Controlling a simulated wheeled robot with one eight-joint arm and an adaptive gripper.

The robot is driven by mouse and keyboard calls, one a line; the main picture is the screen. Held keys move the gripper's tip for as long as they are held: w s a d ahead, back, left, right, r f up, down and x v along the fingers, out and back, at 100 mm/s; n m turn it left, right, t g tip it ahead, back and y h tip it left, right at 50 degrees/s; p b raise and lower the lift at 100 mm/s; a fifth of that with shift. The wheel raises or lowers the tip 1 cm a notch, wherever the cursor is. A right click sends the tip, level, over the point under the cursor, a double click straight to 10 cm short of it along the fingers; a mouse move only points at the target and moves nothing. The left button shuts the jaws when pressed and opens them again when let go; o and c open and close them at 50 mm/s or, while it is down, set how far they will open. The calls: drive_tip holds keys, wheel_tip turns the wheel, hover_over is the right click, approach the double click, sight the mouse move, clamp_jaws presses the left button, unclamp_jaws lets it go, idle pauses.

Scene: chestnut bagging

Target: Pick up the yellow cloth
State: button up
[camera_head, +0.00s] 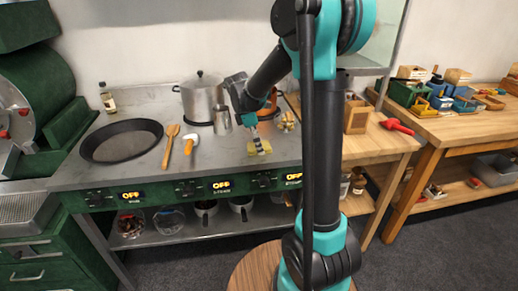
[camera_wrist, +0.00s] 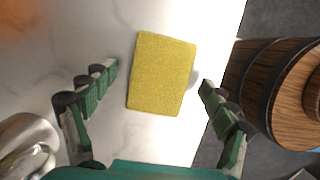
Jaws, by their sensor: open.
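The yellow cloth (camera_wrist: 161,75) lies flat on the pale counter and is a rectangle in the wrist view. In the head view the cloth (camera_head: 262,148) is a small yellow patch near the front edge of the metal counter. My gripper (camera_wrist: 158,80) is open, with one green finger on each side of the cloth in the wrist view. Neither finger visibly touches it. In the head view my gripper (camera_head: 255,138) points down over the cloth and hides part of it. The exact height between fingertips and cloth cannot be told.
A metal pitcher (camera_head: 222,120) stands left of my gripper, and a large pot (camera_head: 203,98) stands behind. A wide pan (camera_head: 121,141) and wooden utensils (camera_head: 171,143) lie further left. A wooden barrel-like object (camera_wrist: 262,90) is at right in the wrist view, beyond the counter's edge.

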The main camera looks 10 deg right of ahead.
drive_tip(key=shift+f, duration=0.2)
drive_tip(key=shift+c, duration=0.5)
drive_tip(key=c, duration=1)
drive_tip(key=shift+r, duration=0.1)
drive_tip(key=shift+c, duration=0.2)
wheel_tip(320, 180, up, 20)
drive_tip(key=shift+r, duration=0.2)
